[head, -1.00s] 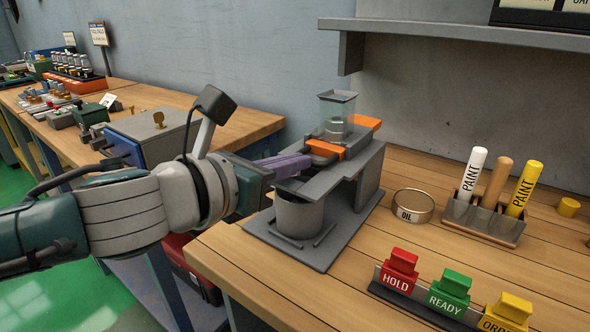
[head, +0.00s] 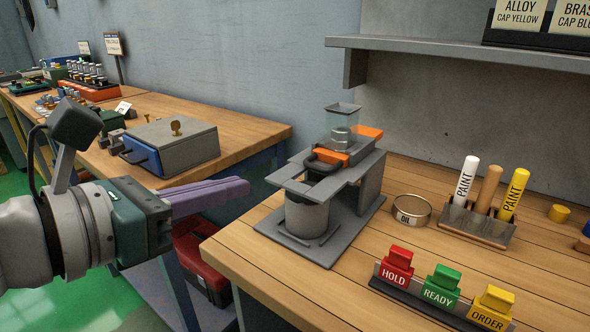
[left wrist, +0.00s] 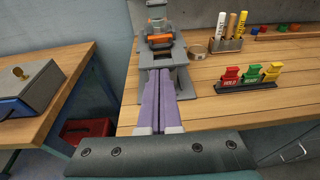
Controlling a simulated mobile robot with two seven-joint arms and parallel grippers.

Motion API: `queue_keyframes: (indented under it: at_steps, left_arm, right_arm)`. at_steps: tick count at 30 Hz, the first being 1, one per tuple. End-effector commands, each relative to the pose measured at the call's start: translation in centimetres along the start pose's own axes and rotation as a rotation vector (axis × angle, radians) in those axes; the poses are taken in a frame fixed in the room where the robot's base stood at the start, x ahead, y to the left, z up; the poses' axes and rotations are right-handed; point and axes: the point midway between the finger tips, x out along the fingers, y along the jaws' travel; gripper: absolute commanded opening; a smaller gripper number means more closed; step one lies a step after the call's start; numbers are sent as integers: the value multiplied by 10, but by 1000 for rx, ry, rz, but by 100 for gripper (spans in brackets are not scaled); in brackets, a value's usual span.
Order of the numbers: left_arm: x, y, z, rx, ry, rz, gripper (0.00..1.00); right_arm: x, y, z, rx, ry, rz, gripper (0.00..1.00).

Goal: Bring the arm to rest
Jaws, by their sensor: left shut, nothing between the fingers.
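My left gripper (head: 240,187) has long purple fingers lying together, shut and empty. In the head view it hangs in the gap left of the near bench, apart from the grey stand (head: 372,190). The stand holds a clear hopper (head: 341,128), an orange slide (head: 335,156) with a dark handle, and a grey cup (head: 307,216) beneath. In the left wrist view the closed fingers (left wrist: 160,75) point toward the stand (left wrist: 181,55). My right gripper is not in view.
On the near bench (head: 270,265) are an oil tin (head: 411,211), a paint-marker holder (head: 477,226) and red, green and yellow blocks (head: 441,287). A grey box with a blue drawer (head: 175,146) sits on the far bench. A red toolbox (head: 203,268) is below. A shelf (head: 450,53) overhangs the back.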

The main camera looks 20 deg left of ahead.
Motion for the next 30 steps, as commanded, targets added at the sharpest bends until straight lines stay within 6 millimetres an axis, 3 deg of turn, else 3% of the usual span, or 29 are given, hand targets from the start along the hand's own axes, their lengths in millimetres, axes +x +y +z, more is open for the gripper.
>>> queue_keyframes:
  at_steps: [11, 14, 17, 20, 24, 30]
  left_arm:
    - [0, 0, 0, -6, 0, 1, 0]
    - [-2, -1, 6, -121, -3, 34, 0]
    - [-10, 0, 15, -470, -8, 137, 0]
    - [-30, 3, 14, -1032, -13, 330, 0]
    - [-79, -4, -14, -1832, -44, 690, 0]
    - [-158, -46, -47, -2600, -182, 1279, 0]
  right_arm:
    - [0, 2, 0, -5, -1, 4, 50]
    - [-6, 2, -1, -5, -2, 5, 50]
    - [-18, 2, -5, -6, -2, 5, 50]
    - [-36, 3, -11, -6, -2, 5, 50]
    - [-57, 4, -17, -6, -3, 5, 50]
    - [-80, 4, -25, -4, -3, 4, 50]
